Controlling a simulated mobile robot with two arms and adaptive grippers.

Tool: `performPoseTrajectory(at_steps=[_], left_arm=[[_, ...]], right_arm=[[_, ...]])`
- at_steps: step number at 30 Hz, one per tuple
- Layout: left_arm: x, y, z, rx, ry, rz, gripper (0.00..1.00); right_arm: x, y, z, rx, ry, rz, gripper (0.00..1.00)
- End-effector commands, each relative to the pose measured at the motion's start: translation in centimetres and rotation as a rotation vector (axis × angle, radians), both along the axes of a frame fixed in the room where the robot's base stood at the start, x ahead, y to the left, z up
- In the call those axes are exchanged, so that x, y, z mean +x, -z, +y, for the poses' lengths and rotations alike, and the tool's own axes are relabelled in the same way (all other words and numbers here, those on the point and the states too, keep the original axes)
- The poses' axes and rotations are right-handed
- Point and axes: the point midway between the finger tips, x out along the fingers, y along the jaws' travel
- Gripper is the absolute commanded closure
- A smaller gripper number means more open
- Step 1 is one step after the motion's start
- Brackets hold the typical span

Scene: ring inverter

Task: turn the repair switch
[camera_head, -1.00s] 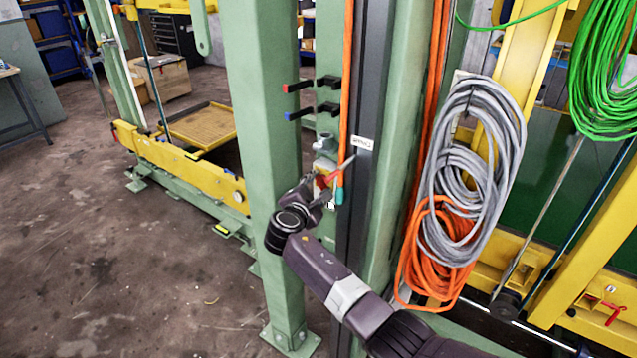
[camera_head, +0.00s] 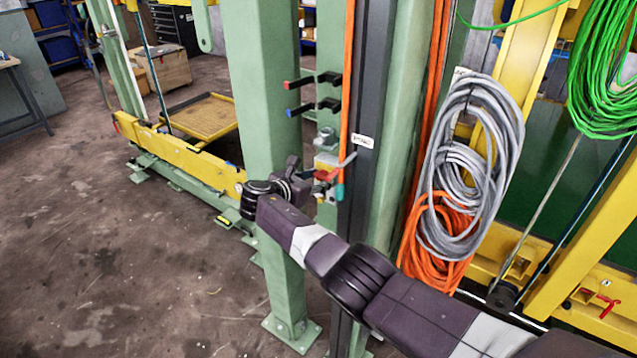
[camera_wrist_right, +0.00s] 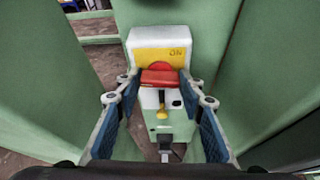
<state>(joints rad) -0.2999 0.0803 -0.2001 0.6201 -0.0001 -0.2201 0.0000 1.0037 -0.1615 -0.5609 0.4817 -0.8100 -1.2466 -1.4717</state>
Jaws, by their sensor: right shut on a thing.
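The repair switch (camera_head: 326,160) is a small box on the green post, partly hidden by my right gripper in the head view. My left gripper is not in view.
Green posts (camera_head: 265,120) stand close around the switch. Two short hooks, red-tipped and blue-tipped (camera_head: 315,106), stick out above it. An orange cable (camera_head: 347,80) runs down beside it. Grey coiled cable (camera_head: 470,160) hangs to the right. The floor at left is open.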

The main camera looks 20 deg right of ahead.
Motion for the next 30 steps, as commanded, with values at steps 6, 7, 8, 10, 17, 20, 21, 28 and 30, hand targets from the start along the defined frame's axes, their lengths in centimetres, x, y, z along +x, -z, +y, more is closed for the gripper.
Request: performPoseTrajectory(at_steps=[6, 7, 8, 10, 17, 20, 21, 28, 30], left_arm=[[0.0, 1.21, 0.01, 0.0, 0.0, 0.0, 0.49], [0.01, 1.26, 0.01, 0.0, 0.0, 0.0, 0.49], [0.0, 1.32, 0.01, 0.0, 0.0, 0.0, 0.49], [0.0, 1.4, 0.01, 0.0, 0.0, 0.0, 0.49], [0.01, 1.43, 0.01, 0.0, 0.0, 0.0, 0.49], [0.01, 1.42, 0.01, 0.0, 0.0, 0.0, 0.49], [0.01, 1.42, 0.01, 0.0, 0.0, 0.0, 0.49], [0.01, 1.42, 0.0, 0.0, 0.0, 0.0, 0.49], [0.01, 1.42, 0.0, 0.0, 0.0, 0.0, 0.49]], right_arm=[[0.0, 0.26, 0.06, -0.049, 0.0, 0.065, 0.88], [0.0, 0.24, 0.05, -0.053, 0.001, 0.069, 0.88], [0.01, 0.21, 0.05, -0.057, 0.0, 0.074, 0.88], [0.01, 0.17, 0.04, -0.063, 0.0, 0.083, 0.88], [0.0, 0.12, 0.08, -0.069, -0.001, 0.091, 0.88], [-0.01, 0.13, 0.08, -0.069, -0.001, 0.091, 0.88], [-0.01, 0.13, 0.08, -0.069, -0.001, 0.091, 0.88], [0.01, 0.12, 0.07, -0.068, -0.001, 0.091, 0.49], [0.02, 0.1, 0.07, -0.068, -0.001, 0.089, 0.46]])
